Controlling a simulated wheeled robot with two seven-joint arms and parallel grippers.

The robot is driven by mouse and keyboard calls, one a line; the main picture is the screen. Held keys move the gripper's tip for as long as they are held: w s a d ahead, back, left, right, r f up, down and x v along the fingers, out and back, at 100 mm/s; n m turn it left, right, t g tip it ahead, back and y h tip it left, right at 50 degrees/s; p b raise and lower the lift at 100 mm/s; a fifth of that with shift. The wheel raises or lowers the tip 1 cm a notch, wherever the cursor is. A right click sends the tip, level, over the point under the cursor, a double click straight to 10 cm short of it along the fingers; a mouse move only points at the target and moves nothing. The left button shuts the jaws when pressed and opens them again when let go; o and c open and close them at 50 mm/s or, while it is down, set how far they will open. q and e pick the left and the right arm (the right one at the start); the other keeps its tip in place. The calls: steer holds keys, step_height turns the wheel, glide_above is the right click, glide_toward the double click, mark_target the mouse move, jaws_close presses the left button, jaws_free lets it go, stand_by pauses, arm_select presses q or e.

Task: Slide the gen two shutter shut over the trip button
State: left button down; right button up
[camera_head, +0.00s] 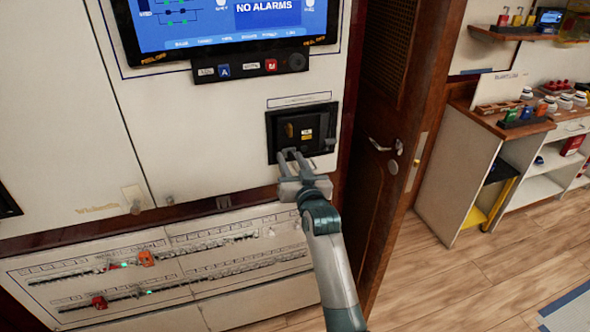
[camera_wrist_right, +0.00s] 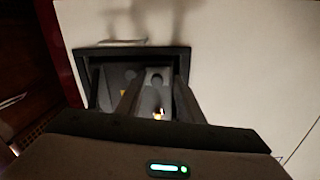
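The black-framed recess (camera_head: 328,113) is set in the white cabinet front below the screen, with a thin outlined label strip above it. Inside it a dark plate (camera_head: 300,131) carries yellow and white marks. I cannot tell for sure which part is the shutter or how far it covers the button. My right gripper (camera_head: 294,155) is at the recess's lower edge, its two fingers apart and nothing seen between them. In the right wrist view the fingers (camera_wrist_right: 156,98) reach over the recess (camera_wrist_right: 92,56), and a small bright orange-white spot shows between them. My left gripper is out of view.
A screen reading NO ALARMS (camera_head: 240,22) and a switch strip (camera_head: 250,68) are above. Breaker rows with an orange piece (camera_head: 146,257) and a red piece (camera_head: 98,301) are below. A wooden door (camera_head: 385,130) stands close on the right, with shelves (camera_head: 470,170) beyond.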

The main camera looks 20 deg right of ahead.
steer(key=shift+s, duration=0.75)
steer(key=s+b, duration=0.4)
steer(key=s, duration=1.2)
steer(key=shift+a, duration=0.15)
